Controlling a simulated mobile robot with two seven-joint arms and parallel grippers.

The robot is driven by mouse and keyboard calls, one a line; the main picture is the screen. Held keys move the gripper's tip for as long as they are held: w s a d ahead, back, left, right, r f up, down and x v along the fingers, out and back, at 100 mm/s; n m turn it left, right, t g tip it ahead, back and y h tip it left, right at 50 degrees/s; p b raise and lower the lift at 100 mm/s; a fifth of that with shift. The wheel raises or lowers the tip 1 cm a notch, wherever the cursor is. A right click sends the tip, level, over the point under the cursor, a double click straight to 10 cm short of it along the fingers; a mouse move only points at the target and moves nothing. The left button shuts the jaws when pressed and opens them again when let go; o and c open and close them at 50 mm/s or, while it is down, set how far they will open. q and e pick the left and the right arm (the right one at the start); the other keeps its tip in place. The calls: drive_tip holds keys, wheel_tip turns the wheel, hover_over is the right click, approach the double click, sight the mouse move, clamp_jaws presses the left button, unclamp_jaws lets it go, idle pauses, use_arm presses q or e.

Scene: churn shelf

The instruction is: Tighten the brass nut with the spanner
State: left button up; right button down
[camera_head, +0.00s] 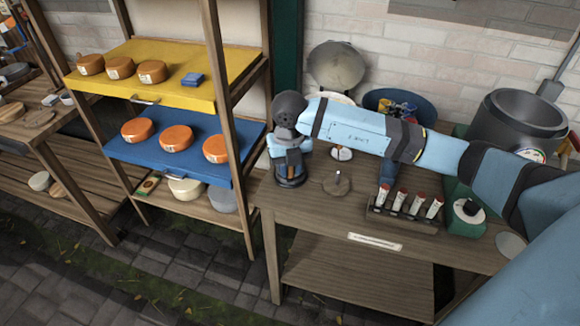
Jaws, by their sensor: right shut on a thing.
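My right arm reaches in from the right over the wooden table (400,258). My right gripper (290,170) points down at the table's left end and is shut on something. Its own dark parts hide what it holds, so I cannot make out a spanner. To its right a flat round disc (331,187) with a short upright pin (338,176) lies on the table, apart from the gripper. I cannot make out a brass nut on it at this size. My left gripper is not in view.
A rack (400,218) of red-capped vials and a green box (466,225) stand to the right. A large pot (515,125) is behind. The shelf at left has a yellow tray (210,62) and blue tray (150,157) with orange rounds. The table's front strip is mostly clear.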

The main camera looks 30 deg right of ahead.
drive_tip(key=shift+r+p, duration=1.45)
drive_tip(key=shift+r, duration=1.3)
